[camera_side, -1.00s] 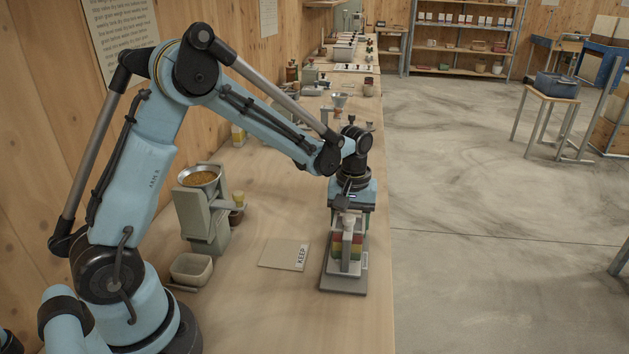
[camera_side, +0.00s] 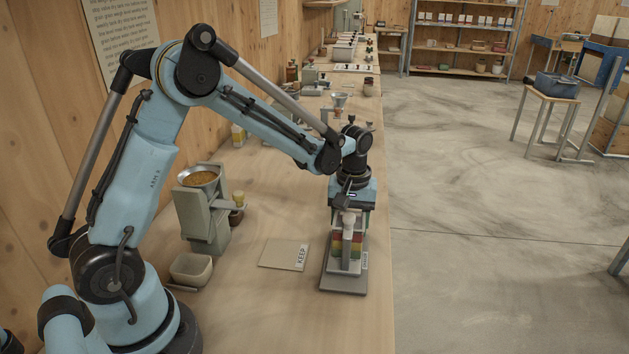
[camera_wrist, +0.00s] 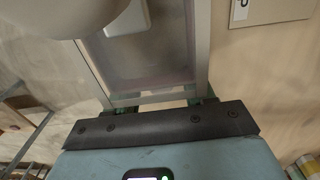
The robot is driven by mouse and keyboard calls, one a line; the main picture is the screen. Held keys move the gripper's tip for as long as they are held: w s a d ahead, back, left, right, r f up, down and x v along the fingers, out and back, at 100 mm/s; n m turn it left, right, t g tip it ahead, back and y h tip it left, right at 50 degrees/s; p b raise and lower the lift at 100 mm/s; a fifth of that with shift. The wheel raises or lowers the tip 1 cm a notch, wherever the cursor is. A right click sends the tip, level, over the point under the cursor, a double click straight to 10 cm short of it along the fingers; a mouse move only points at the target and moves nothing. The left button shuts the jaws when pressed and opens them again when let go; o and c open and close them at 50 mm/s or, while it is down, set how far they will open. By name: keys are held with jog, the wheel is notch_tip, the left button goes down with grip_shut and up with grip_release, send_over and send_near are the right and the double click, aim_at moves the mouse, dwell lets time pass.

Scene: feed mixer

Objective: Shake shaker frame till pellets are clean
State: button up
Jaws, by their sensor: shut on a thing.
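The shaker frame (camera_side: 346,262) stands upright on a dark grey base plate (camera_side: 331,288) near the bench's right edge. Red, yellow and green bands show between its pale uprights. My gripper (camera_side: 346,207) points down over the frame and is shut on its upper part. A pale rounded knob shows in front of the jaws. In the wrist view the frame (camera_wrist: 201,45) spreads out beyond the dark jaw bar, with a greyish, hazy inside. A large pale rounded shape covers the upper left there. I cannot make out single pellets or how clean they are.
A flat card marked KEEP (camera_side: 282,254) lies left of the frame. Further left stand a grey mill (camera_side: 203,215) with a grain-filled hopper and a pale bin (camera_side: 191,268). Several small items stand farther back. The front bench surface is clear.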

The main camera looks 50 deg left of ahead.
jog(key=shift+s+d+f, duration=0.1)
jog(key=shift+s+d, duration=0.9)
jog(key=shift+d, duration=0.05)
jog(key=shift+w+a, duration=1)
jog(key=shift+s+d, duration=0.4)
jog(key=o, duration=0.4)
jog(key=shift+c, duration=0.2)
jog(key=shift+r, duration=3.05)
